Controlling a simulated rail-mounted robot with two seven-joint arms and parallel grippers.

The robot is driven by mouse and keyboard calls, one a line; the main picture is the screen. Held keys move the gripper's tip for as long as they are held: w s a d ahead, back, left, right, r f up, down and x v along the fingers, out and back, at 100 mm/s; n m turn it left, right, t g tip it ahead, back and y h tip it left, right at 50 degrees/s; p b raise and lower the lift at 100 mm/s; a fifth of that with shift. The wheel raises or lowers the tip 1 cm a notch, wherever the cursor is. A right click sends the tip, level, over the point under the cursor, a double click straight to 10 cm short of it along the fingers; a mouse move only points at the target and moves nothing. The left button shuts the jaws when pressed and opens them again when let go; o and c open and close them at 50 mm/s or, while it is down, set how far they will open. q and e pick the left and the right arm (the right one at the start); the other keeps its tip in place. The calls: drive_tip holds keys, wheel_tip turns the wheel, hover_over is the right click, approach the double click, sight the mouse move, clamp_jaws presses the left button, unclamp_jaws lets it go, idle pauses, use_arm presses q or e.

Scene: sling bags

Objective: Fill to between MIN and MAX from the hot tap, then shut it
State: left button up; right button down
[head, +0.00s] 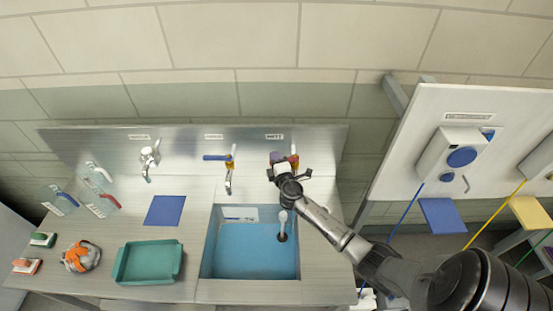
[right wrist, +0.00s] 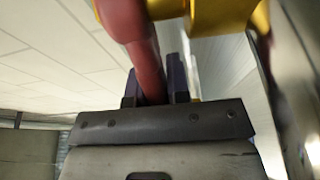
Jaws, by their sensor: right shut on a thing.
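My right gripper (head: 287,172) is at the rightmost wall tap, shut on its red lever handle. In the right wrist view the red handle (right wrist: 140,45) sits between the dark fingers, with the yellow tap body (right wrist: 218,15) beside it. The sink basin (head: 208,255) is below, blue inside, with a pale label (head: 240,213) on its far wall. A pale vertical shape (head: 283,222) under the tap ends at a dark round spot; I cannot tell whether it is spout or running water. The water level and any MIN and MAX marks are unreadable. My left gripper is out of view.
A blue-handled tap (head: 228,165) and a chrome tap (head: 148,160) stand to the left. A blue mat (head: 165,210), green tray (head: 148,262), orange-grey bundle (head: 82,257) and clear containers (head: 100,190) are on the counter. A white dispenser panel (head: 470,110) is at right.

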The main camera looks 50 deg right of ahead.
drive_tip(key=c, duration=1.1)
unclamp_jaws()
drive_tip(key=shift+b+v, duration=0.75)
drive_tip(key=shift+v, duration=6.2)
